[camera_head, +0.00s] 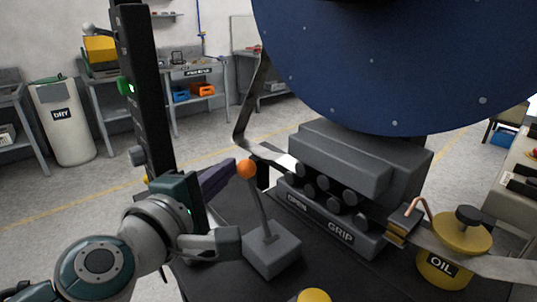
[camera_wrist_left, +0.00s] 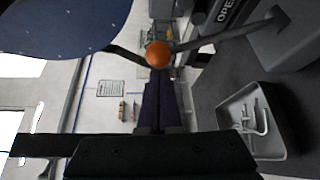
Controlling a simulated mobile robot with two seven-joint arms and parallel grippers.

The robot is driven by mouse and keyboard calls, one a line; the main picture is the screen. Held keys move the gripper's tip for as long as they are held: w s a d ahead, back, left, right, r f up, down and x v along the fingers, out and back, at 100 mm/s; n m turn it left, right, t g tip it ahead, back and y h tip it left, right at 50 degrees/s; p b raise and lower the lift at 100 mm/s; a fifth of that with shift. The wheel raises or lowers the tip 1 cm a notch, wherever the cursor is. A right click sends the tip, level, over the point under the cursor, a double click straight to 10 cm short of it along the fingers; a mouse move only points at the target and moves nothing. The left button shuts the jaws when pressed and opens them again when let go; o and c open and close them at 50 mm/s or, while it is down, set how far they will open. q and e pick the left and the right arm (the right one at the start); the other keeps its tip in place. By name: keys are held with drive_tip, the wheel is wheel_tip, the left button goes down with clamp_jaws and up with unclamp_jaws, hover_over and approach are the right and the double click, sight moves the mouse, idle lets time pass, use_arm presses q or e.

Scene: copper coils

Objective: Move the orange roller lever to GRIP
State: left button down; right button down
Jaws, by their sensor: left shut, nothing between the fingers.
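The roller lever's orange ball knob (camera_head: 246,169) tops a grey stem that rises from a grey box (camera_head: 272,252) on the dark machine top. The stem tilts to the left in the head view, towards the OPEN plate's (camera_head: 297,202) side and away from the GRIP plate (camera_head: 340,230). My left gripper (camera_head: 235,168) is shut and empty, its dark purple fingers pointing at the knob from the left. In the left wrist view the orange knob (camera_wrist_left: 158,54) sits just beyond the fingertips (camera_wrist_left: 158,80); I cannot tell whether they touch. My right gripper is not in view.
A roller block (camera_head: 340,165) with dark rollers stands behind the lever, under a large blue disc (camera_head: 400,60). A yellow oil can (camera_head: 455,250) stands at the right. A grey tray (camera_wrist_left: 228,128) shows in the left wrist view. A yellow rounded thing (camera_head: 314,295) is at the bottom edge.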

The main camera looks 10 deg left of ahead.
use_arm(q)
drive_tip(key=shift+s+d+r+m+b, duration=0.15)
drive_tip(key=shift+s+d+m+b, duration=0.05)
drive_tip(key=shift+d+m+b, duration=0.1)
drive_tip(key=shift+s+d+r+t, duration=0.15)
drive_tip(key=shift+t, duration=0.15)
drive_tip(key=shift+s+d+r+m+t+b, duration=0.15)
drive_tip(key=shift+s+d+m+t+b, duration=0.25)
drive_tip(key=shift+m+b, duration=0.35)
drive_tip(key=s+d+m+t+h+b, duration=0.2)
drive_tip(key=s+d+m+t+b, duration=0.1)
drive_tip(key=s+d+m+b, duration=0.3)
drive_tip(key=shift+d+r+m+h+b, duration=0.15)
drive_tip(key=shift+d+m+h+b, duration=0.25)
drive_tip(key=shift+d+m, duration=0.7)
drive_tip(key=shift+a, duration=0.1)
